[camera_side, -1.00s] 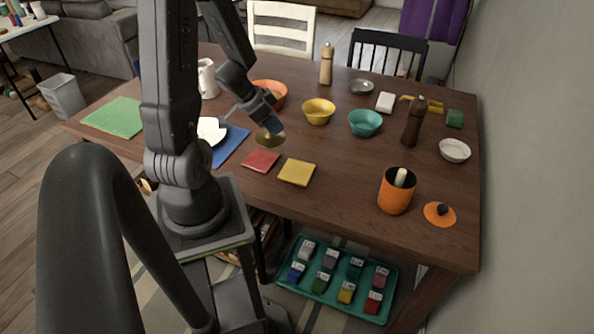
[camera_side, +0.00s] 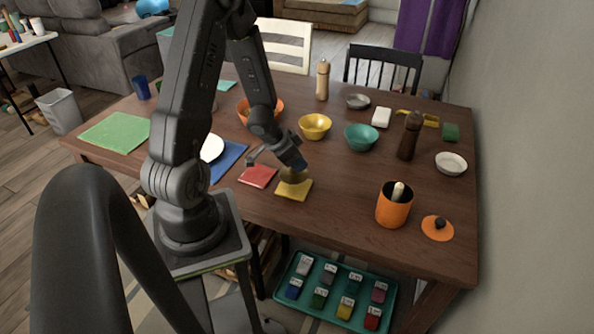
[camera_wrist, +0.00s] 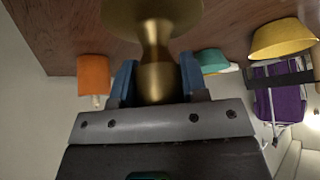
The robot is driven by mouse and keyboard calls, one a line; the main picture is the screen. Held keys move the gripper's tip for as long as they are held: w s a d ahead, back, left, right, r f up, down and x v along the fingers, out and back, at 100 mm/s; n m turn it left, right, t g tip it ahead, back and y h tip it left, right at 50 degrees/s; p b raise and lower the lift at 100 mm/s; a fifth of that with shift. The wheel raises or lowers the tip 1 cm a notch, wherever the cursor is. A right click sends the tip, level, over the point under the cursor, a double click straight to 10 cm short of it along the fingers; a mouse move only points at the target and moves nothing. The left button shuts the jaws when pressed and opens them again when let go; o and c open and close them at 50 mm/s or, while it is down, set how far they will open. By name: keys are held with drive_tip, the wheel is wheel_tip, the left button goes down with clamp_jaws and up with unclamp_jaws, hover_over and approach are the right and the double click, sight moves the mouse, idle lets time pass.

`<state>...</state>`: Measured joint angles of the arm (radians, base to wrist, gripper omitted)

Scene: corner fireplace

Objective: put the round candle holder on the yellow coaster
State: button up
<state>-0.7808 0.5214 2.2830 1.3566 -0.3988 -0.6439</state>
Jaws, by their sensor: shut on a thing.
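The round candle holder (camera_wrist: 155,45) is brass-gold with a narrow stem and a wide round end. My gripper (camera_wrist: 157,82) is shut on its stem, with a blue finger on each side in the wrist view. In the side view my gripper (camera_side: 297,167) is low over the yellow coaster (camera_side: 293,190), and the candle holder (camera_side: 292,176) shows as a dark gold shape over the coaster's far part. I cannot tell whether it touches the coaster. The yellow coaster is a flat square near the table's front edge.
A red coaster (camera_side: 258,176) lies just left of the yellow one. A yellow bowl (camera_side: 315,127) and a teal bowl (camera_side: 361,138) stand behind. An orange canister (camera_side: 394,206) stands to the right. The table between canister and coaster is clear.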

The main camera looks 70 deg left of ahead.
drive_tip(key=shift+w+f, duration=0.1)
drive_tip(key=shift+f, duration=1.95)
drive_tip(key=shift+f, duration=0.15)
drive_tip(key=o, duration=1.1)
drive_tip(key=shift+c, duration=0.2)
